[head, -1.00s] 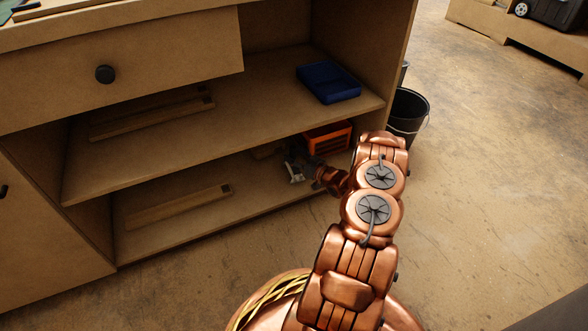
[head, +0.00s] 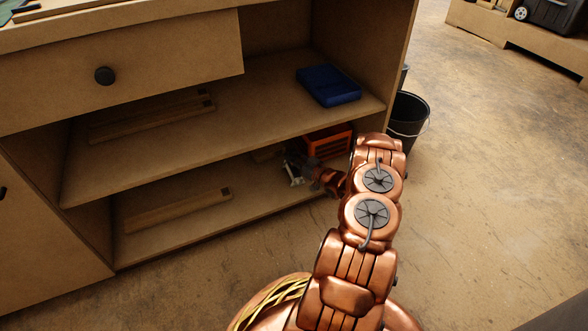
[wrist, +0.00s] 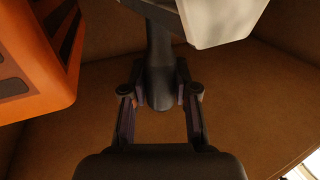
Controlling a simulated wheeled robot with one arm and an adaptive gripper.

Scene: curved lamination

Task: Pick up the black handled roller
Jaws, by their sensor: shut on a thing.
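The roller has a black handle (wrist: 159,45) and a pale grey-white head (wrist: 222,20) at the top right of the wrist view. My gripper (wrist: 160,88) is shut on the black handle, with one finger on each side of it. In the head view, my gripper (head: 303,170) reaches into the lower shelf of the cabinet. A small pale part of the roller (head: 293,174) shows at its tip. The rest of the roller is too small or hidden to tell there.
An orange box (head: 327,142) stands just behind my gripper and fills the left of the wrist view (wrist: 40,50). The upper shelf (head: 250,100) lies above, with a blue tray (head: 329,84). Wooden strips (head: 180,210) lie left on the lower shelf. A black bucket (head: 407,114) stands outside, right.

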